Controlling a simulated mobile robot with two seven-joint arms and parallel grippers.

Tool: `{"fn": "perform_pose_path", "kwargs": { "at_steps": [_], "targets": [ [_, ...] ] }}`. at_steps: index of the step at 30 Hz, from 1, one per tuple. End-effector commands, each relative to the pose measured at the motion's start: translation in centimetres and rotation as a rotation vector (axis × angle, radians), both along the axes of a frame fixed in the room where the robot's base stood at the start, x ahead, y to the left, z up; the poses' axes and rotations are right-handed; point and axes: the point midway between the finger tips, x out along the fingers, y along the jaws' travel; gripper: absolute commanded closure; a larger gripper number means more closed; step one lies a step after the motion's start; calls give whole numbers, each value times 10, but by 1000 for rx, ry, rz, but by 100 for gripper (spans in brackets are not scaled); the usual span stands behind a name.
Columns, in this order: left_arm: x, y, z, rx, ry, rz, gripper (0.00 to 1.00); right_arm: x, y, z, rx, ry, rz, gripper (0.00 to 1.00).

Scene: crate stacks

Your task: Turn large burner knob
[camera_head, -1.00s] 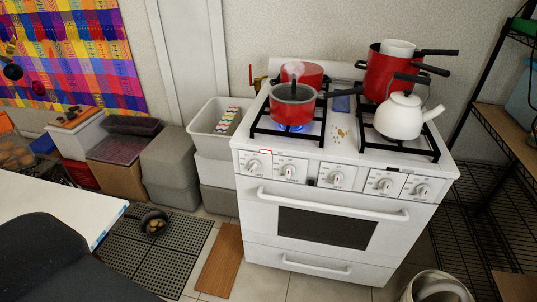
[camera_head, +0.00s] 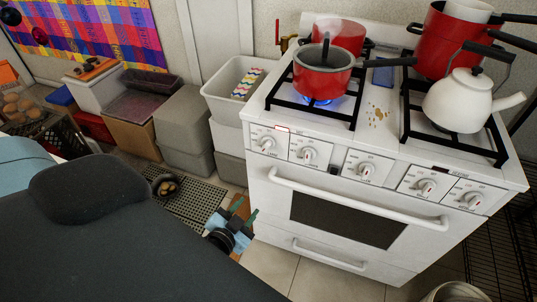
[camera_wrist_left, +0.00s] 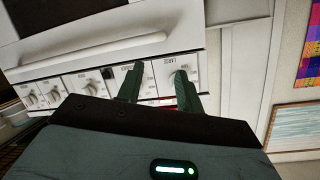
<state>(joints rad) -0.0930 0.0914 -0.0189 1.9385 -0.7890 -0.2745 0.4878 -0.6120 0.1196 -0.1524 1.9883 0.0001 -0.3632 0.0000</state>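The white stove has a row of knobs along its front panel. The leftmost knob (camera_head: 267,143) has a small red outline beside it, and its label is too small to read for certain. The other knobs (camera_head: 308,155) continue to the right. My left gripper (camera_head: 243,212) is open and empty, below and left of the leftmost knob, in front of the stove's left edge. In the left wrist view, its two green fingers (camera_wrist_left: 160,68) stand apart and point toward the panel; an end knob (camera_wrist_left: 179,76) shows by the right finger, partly covered. Contact cannot be told. My right gripper is not visible.
A red pot (camera_head: 322,82) sits over a lit blue flame at the left. A white kettle (camera_head: 461,102) and a large red pot (camera_head: 444,42) stand at the right. The oven handle (camera_head: 355,203) sticks out below the knobs. Grey bins (camera_head: 184,120) stand left of the stove.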

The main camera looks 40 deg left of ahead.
Motion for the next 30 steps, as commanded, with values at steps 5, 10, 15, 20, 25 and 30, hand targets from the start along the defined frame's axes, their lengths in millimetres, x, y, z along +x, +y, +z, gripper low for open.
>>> {"fn": "perform_pose_path", "kwargs": {
  "at_steps": [5,10,15,20,25,30],
  "targets": [
    [55,22,37,106,-164,38,64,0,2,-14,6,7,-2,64],
    [76,30,61,152,-238,54,64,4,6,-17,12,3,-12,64],
    [79,31,66,161,-250,56,64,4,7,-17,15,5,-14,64],
    [86,33,67,161,-252,56,64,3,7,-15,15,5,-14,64],
    [108,38,69,162,-253,56,64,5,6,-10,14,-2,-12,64],
    [132,44,68,162,-252,56,64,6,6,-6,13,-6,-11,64]
  ]
}}
